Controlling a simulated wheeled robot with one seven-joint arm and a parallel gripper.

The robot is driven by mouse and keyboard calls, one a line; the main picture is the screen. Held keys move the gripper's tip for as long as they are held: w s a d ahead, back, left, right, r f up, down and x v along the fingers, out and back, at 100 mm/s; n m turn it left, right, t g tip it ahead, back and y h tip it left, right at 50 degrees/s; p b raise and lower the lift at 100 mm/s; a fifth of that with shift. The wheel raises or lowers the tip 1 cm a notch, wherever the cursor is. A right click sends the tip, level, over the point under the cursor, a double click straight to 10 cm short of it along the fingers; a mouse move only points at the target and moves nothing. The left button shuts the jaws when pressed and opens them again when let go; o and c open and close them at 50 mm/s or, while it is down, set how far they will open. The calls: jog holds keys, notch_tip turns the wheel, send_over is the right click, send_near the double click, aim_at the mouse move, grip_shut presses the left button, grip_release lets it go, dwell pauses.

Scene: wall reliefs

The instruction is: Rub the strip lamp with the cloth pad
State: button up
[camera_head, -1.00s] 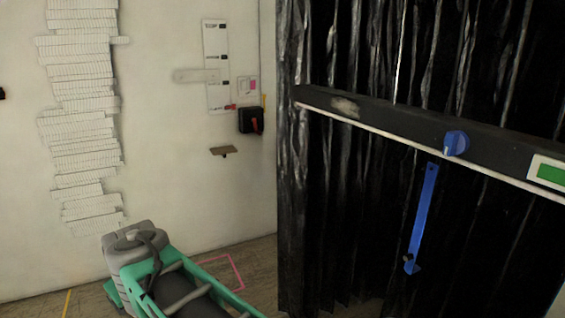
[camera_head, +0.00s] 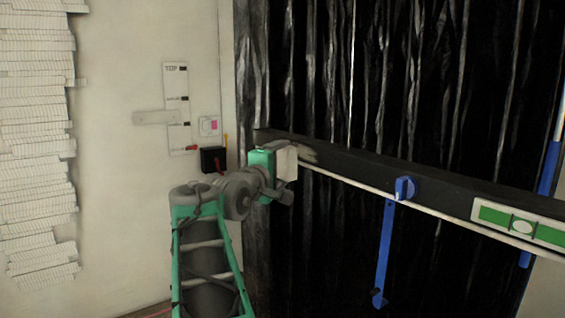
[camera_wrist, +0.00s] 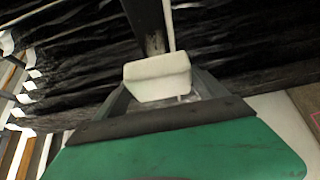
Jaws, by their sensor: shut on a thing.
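The strip lamp (camera_head: 345,168) appears to be the long dark bar with a thin white strip along its lower edge, crossing in front of the black curtain. A pale smudge shows near its left end. My gripper (camera_head: 273,168) is shut on the white cloth pad (camera_head: 286,163) at the bar's left end, beside the smudge. In the wrist view, the pad (camera_wrist: 157,72) sits between the fingers, with the bar (camera_wrist: 148,22) running away beyond it. The pad overlaps the bar in view; I cannot tell whether they touch.
A blue knob (camera_head: 404,188) sits on the bar, with a blue hanging strap (camera_head: 384,250) below. A green-and-white label (camera_head: 520,224) is farther right. Black curtain (camera_head: 330,230) hangs behind the bar.

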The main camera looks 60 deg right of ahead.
aim_at(313, 155)
jog(key=shift+s+d+r, duration=0.2)
jog(key=shift+s+d, duration=0.25)
jog(key=shift+d, duration=0.05)
jog(key=shift+s+d+f+p, duration=0.1)
jog(key=shift+s+d+p, duration=0.2)
jog(key=shift+d, duration=0.45)
jog(key=shift+s+d+r+p, duration=0.15)
jog(key=shift+s+d, duration=0.3)
jog(key=shift+d, duration=0.3)
jog(key=shift+s+d+f+p, duration=0.15)
jog(key=shift+s+d+p, duration=0.15)
jog(key=shift+d, duration=0.45)
jog(key=shift+s+d, duration=0.5)
jog(key=shift+d, duration=0.35)
jog(key=shift+w, duration=0.1)
